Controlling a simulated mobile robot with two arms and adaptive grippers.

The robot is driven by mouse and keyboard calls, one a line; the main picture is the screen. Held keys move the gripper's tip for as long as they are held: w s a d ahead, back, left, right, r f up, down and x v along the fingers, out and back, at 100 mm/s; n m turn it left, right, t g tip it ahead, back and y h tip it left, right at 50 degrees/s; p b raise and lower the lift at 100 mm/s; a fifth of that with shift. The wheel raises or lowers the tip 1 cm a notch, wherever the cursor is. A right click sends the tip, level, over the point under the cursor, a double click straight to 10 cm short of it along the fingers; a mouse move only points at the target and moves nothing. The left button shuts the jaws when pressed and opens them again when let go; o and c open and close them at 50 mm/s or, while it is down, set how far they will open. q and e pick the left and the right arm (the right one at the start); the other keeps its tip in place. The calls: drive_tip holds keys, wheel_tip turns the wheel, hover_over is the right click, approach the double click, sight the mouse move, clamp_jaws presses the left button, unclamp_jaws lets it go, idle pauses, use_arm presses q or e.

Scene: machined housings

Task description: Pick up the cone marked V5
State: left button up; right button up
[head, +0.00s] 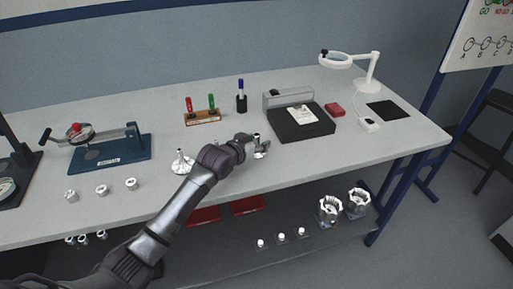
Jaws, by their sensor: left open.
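A shiny metal cone (182,164) stands on the grey bench, left of my arm. A second small metal piece, perhaps another cone's top (257,138), shows right beside my left gripper (263,148); its lower part is hidden. My left arm reaches over the bench's front edge, and its gripper is open near that piece. I cannot tell whether the fingers are around it or beside it. No V5 marking is readable, and my arm may hide other cones. My right gripper is out of view.
A black device with a paper (304,116) stands right of my gripper. A wooden rack (202,117) and pen holder (241,103) stand behind. A blue fixture (110,150) and several metal rings are at left. A magnifier lamp (362,72) is at back right.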

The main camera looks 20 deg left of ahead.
use_arm(q)
clamp_jaws()
drive_tip(key=shift+r, duration=0.1)
